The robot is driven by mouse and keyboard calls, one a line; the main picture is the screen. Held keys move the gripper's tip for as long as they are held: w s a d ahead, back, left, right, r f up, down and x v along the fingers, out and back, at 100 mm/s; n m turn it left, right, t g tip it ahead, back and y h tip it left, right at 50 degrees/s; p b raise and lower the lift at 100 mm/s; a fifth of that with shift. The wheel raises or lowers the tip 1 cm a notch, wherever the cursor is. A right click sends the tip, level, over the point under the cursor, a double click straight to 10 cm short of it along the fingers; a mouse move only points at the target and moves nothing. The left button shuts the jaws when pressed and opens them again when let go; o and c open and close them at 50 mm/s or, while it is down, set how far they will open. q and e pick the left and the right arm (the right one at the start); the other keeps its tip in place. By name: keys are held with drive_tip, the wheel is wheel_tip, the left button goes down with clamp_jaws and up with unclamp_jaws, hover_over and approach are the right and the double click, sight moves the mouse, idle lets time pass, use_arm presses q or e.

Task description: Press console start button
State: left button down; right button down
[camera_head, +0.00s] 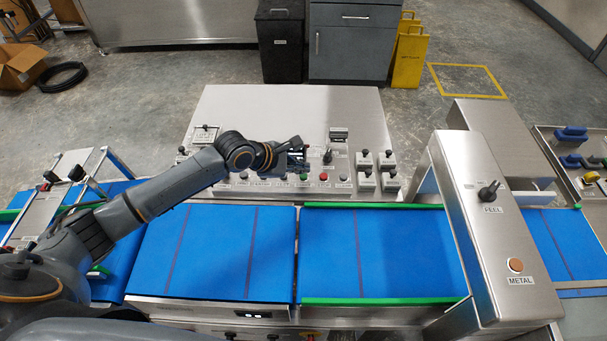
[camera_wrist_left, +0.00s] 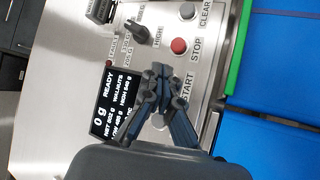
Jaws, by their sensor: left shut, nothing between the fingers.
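The steel console (camera_head: 235,103) stands behind the blue belt in the head view. The green start button (camera_head: 303,177) shows small on its front edge, left of the red stop button (camera_head: 323,177). My left gripper (camera_head: 300,158) reaches over the console from the left, with shut, empty fingers. In the left wrist view the closed fingertips (camera_wrist_left: 162,72) lie beside the START label (camera_wrist_left: 187,86) and cover the start button. Contact cannot be told. The red stop button also shows there (camera_wrist_left: 179,46). The display (camera_wrist_left: 116,100) reads READY. My right gripper is not in view.
A black selector knob (camera_wrist_left: 141,34) stands up near the fingers. The blue belt (camera_head: 220,245) with green rails runs in front of the console. A steel metal-detector arch (camera_head: 475,170) stands at the right. A dark bin (camera_head: 280,40) and cabinet (camera_head: 350,45) stand behind.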

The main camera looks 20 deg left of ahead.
sight(301, 177)
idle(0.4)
use_arm(q)
drive_tip(key=shift+f+p, duration=0.35)
drive_tip(key=shift+p, duration=0.05)
drive_tip(key=shift+f, duration=0.1)
drive_tip(key=shift+f, duration=0.4)
idle(0.5)
idle(0.4)
drive_tip(key=shift+r+p, duration=0.85)
drive_tip(key=shift+p, duration=0.45)
wheel_tip(301, 177, up, 5)
drive_tip(key=p, duration=0.6)
